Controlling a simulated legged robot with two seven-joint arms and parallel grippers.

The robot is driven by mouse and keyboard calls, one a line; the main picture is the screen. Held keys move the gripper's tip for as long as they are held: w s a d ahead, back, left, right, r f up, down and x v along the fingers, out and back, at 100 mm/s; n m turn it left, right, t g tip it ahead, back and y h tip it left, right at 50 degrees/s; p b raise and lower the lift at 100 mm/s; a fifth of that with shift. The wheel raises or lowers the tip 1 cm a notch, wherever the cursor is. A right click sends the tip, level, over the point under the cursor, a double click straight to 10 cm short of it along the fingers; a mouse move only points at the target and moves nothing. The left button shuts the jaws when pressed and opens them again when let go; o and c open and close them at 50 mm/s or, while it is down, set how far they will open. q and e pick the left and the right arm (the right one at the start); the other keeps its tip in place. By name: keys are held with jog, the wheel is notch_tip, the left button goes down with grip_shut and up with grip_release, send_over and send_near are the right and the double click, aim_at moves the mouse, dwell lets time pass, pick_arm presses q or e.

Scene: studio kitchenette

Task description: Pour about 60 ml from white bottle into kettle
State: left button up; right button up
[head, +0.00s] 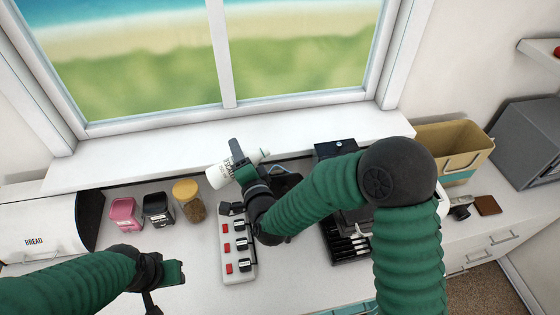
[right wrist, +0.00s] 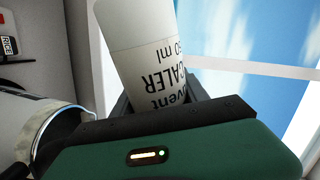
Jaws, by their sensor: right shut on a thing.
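The white bottle (head: 219,176) is held in the air above the counter, tipped well over. Its nozzle end points right and slightly up in the head view. My right gripper (head: 243,166) is shut on its body. In the right wrist view the bottle (right wrist: 135,35) shows dark lettering between the fingers. What appears to be the kettle (right wrist: 40,128), a pale vessel with a shiny rim, is close by at the lower left of that view. In the head view my right arm hides most of it. My left gripper (head: 165,285) is low over the front counter, its jaw gap unclear.
A power strip (head: 238,248) with red switches lies below my right gripper. A pink canister (head: 125,213), a black canister (head: 157,210) and a yellow-lidded jar (head: 190,203) stand left. A bread bin (head: 45,226) is farther left. A yellow bin (head: 450,146) stands right.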

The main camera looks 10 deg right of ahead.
jog(key=n+b, duration=0.2)
jog(key=n, duration=0.2)
jog(key=f+n+t+b, duration=0.1)
jog(key=n+b, duration=0.2)
jog(key=n, duration=0.2)
jog(key=a+f+n+h+b, duration=0.1)
jog(key=n+b, duration=0.2)
jog(key=n, duration=0.1)
jog(key=shift+w+n, duration=0.1)
jog(key=shift+n, duration=0.3)
jog(key=shift+d, duration=0.1)
dwell(0.9)
